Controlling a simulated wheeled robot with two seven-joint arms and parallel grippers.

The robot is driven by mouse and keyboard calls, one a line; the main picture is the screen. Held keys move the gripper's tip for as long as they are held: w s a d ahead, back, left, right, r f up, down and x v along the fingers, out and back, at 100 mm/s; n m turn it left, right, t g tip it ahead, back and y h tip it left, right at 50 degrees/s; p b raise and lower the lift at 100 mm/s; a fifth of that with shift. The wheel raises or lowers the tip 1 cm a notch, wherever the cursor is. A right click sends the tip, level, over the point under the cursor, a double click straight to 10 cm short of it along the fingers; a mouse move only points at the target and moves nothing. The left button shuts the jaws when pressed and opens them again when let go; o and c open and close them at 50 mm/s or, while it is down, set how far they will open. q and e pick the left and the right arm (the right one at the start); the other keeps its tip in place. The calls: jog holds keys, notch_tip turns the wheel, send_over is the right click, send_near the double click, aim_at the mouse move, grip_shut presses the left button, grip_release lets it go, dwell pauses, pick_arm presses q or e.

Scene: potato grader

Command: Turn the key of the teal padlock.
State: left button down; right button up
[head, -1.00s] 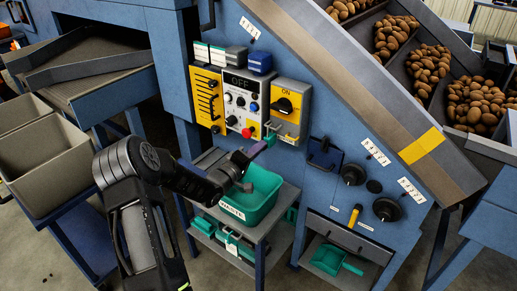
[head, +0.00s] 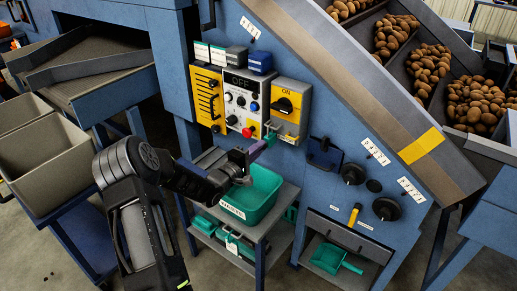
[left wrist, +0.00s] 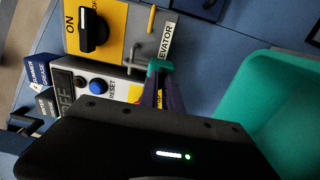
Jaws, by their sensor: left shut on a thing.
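The teal padlock (head: 269,134) hangs at the lower edge of the yellow switch panel (head: 289,98). In the left wrist view the padlock (left wrist: 159,67) is right at the tips of my gripper. My left gripper (head: 258,149) reaches up to it with its purple fingers close together. In the left wrist view the left gripper (left wrist: 163,88) is shut with its tips at the padlock's near face. The key is hidden between the fingers, so its angle does not show. My right gripper is not in view.
A teal waste bin (head: 263,190) stands on a small grey table (head: 258,235) just below the gripper. The OFF control box (head: 241,98) is left of the padlock. A dark blue clipped plate (head: 324,155) and black knobs are to the right.

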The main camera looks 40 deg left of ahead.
pick_arm(q)
jog(key=c, duration=1.5)
grip_release()
jog(key=shift+c, duration=0.2)
jog(key=s+b, duration=0.1)
jog(key=s, duration=0.6)
jog(key=shift+s, duration=0.4)
jog(key=shift+d, duration=0.1)
jog(key=w+d+f+m+g+h, duration=0.1)
jog(key=w+d+f+m+g, duration=0.2)
jog(key=d+f, duration=0.9)
jog(key=s+d+f+m+g+h, duration=0.1)
jog(key=s+d+f+m+g, duration=0.15)
jog(key=s+d+f, duration=0.4)
jog(key=s+d+f+m+g+h, duration=0.1)
jog(key=d+f+m+g+h, duration=0.15)
jog(key=d, duration=0.75)
jog(key=s+d+f+m+g, duration=0.4)
jog(key=s+d, duration=0.2)
jog(key=s, duration=0.5)
jog(key=s+d+f+m+g, duration=0.4)
jog(key=s+d, duration=0.3)
jog(key=s, duration=0.4)
jog(key=shift+d+f+m+g, duration=0.2)
jog(key=shift+d+m+g, duration=0.1)
jog(key=shift+g, duration=0.4)
